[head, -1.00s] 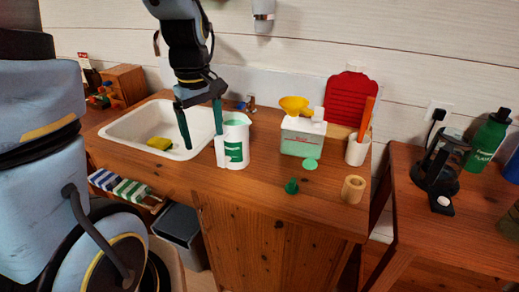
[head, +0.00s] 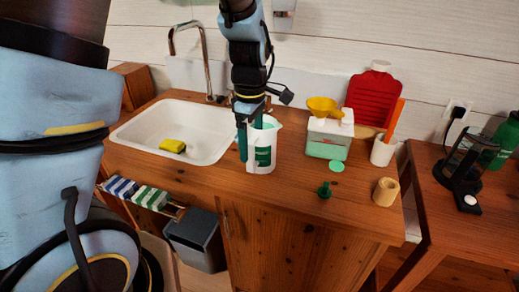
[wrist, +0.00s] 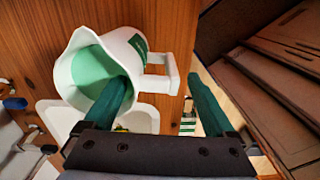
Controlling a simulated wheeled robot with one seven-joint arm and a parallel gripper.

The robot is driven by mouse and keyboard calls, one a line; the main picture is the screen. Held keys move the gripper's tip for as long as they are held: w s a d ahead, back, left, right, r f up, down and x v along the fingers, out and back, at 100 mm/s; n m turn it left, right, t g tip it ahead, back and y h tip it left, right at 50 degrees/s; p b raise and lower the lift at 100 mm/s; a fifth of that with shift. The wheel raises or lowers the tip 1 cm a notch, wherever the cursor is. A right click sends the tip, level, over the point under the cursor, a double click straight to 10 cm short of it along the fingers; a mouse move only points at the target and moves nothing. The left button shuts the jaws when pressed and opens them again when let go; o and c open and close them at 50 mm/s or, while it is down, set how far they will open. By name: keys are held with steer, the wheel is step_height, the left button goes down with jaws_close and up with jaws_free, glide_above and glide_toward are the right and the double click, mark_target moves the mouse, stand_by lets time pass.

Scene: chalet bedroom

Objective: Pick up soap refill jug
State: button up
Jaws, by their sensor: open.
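The soap refill jug (head: 263,158) is a white pitcher with a green label and green liquid. It stands upright on the wooden counter, right of the sink. My gripper (head: 250,138) is open at the jug's left side. In the wrist view the jug (wrist: 137,45) lies at upper left, and its white handle (wrist: 160,83) shows between my spread fingers (wrist: 160,105). One finger overlaps the jug's mouth; the other is beyond the handle. I cannot tell whether either touches the jug. In the head view my finger hides the handle.
A white sink (head: 130,133) with a yellow sponge (head: 172,146) is on the left.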

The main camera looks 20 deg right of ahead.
mark_target(253, 157)
steer(key=shift+d+f+p, duration=0.1)
steer(key=shift+f+p, duration=0.7)
steer(key=shift+f, duration=1.7)
jaws_close()
